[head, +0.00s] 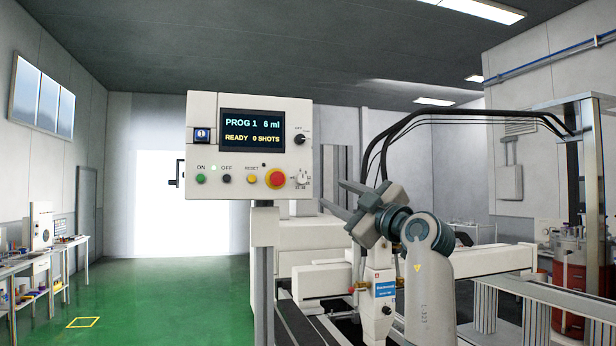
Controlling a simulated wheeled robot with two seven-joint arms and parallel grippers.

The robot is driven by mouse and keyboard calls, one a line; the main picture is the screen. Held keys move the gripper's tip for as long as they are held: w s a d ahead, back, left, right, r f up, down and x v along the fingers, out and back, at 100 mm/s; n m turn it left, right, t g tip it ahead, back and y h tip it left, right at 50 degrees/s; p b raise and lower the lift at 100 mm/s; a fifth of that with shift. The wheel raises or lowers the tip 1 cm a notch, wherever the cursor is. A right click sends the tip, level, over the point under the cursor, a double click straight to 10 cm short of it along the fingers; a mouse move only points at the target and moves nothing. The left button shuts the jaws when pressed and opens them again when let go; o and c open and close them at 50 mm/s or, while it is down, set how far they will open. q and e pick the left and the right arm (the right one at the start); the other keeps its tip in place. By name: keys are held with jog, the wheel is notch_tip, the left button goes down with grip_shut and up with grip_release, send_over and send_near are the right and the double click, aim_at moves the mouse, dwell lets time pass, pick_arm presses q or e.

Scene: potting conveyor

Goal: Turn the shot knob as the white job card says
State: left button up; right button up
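The control panel (250,108) stands on a post left of centre. Its screen (252,131) reads PROG 1, 6 ml, READY, 0 SHOTS. A black knob (300,140) is right of the screen. A small white knob (302,177) with tiny numbers around it is at the lower right. The labels are too small to tell which one is the shot knob. I cannot make out a white job card.
A red stop button (275,179) sits close left of the white knob, with green (201,179) and black (227,179) buttons further left. The green floor (160,290) on the left is clear.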

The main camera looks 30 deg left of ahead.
aim_at(304, 180)
pick_arm(q)
jog(key=p+x, duration=0.6)
jog(key=x, duration=0.6)
jog(key=shift+a+r+p, duration=0.1)
jog(key=shift+a+p, duration=0.1)
jog(key=shift+p, duration=0.2)
jog(key=shift+w+a, duration=0.25)
jog(key=shift+a, duration=0.15)
jog(key=shift+c, duration=0.3)
grip_shut()
